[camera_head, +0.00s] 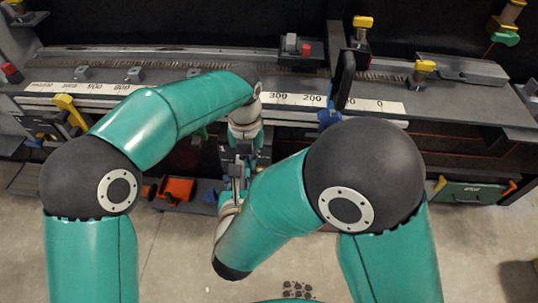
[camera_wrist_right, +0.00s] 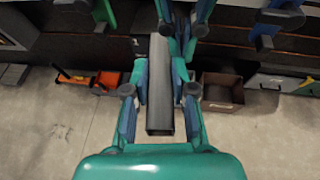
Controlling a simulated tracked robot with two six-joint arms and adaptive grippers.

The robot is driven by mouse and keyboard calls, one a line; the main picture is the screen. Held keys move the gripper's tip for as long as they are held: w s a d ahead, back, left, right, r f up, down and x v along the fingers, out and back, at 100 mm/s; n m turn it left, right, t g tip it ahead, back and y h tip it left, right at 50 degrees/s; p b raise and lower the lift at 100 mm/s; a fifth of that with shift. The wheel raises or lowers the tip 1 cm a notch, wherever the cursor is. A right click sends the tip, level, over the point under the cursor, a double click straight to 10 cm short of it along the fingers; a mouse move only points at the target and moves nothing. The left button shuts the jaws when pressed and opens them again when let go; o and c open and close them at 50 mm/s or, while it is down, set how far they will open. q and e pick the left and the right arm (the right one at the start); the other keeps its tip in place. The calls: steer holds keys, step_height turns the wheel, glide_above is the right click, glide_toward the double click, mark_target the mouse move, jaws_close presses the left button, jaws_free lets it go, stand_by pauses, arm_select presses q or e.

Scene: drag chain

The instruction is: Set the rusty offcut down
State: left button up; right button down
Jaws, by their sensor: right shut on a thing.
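The offcut is a straight square tube (camera_wrist_right: 161,90) with an open near end, and it looks dark grey in the right wrist view. My right gripper (camera_wrist_right: 160,76) is shut on it, with one finger on each side. In the head view the right gripper (camera_head: 237,186) is small and partly hidden by my right forearm. My left gripper (camera_head: 241,152) points down toward it, just beyond. In the right wrist view the left gripper's fingers (camera_wrist_right: 183,28) are near the tube's far end. I cannot tell whether they touch it or how far they are open.
A workbench with a white number scale (camera_head: 290,99) runs across the back. Yellow-handled clamps (camera_head: 70,110) and a red-button block (camera_head: 300,47) are on it.

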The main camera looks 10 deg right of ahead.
arm_select(q)
steer(key=o, duration=0.8)
steer(key=shift+a, duration=0.15)
steer(key=shift+r, duration=0.1)
